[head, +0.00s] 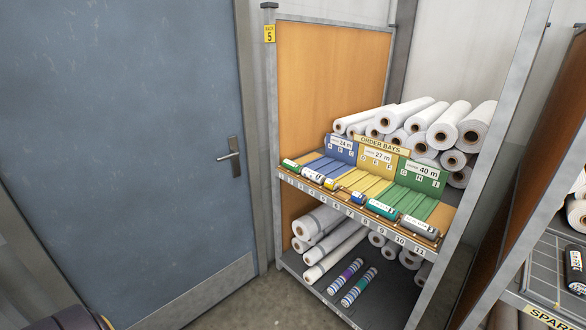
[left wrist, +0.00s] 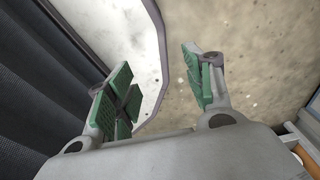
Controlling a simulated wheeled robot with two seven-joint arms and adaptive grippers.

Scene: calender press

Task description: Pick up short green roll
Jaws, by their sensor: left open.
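A short green roll (head: 291,164) lies at the left end of the numbered front ledge of the order bays shelf, in the head view. A short teal-green roll (head: 382,212) lies further right on the same ledge. I cannot tell for sure which one the task names. My left gripper (left wrist: 157,72) shows in the left wrist view with its green-padded fingers apart and nothing between them. No roll shows in that view. Neither gripper shows in the head view.
Other short rolls, a blue one (head: 358,199) and a grey one (head: 420,228) among them, share the ledge. White rolls (head: 443,133) are stacked behind. Two long striped rolls (head: 345,275) lie on the lower shelf. A blue door (head: 120,150) stands left; another rack (head: 560,265) stands right.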

